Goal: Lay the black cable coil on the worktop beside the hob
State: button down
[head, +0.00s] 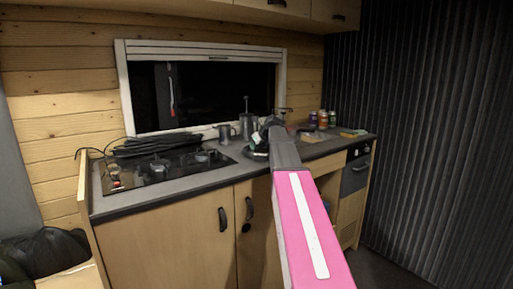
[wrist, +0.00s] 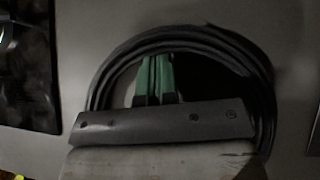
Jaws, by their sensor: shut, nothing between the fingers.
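The black cable coil (wrist: 263,75) shows as a ring of several loops in the wrist view, on the grey worktop (wrist: 295,60). In the head view it is a dark shape (head: 250,154) right of the hob (head: 165,168), partly hidden by my arm. The hob's edge (wrist: 25,65) is at the left of the wrist view, apart from the coil. My gripper (wrist: 155,78), with green fingertips, is shut and empty, over the open middle of the ring. The gripper body hides the ring's near part. I cannot tell whether the fingertips touch the worktop.
Another dark cable bundle (head: 155,144) lies behind the hob. Metal pots (head: 247,125) stand by the window, and small colored jars (head: 323,119) are at the worktop's far right. Bare worktop (head: 205,178) runs along the front edge. A ribbed dark wall (head: 430,130) is on the right.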

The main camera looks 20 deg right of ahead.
jog(key=shift+s, duration=0.1)
jog(key=shift+s+d, duration=0.2)
jog(key=shift+s, duration=0.1)
jog(key=s, duration=0.1)
jog(key=s+d, duration=0.2)
jog(key=shift+s+r, duration=0.35)
jog(key=shift+r, duration=0.05)
jog(key=v, duration=0.8)
jog(key=shift+d+r, duration=0.15)
jog(key=shift+r, duration=0.15)
jog(key=shift+s, duration=0.15)
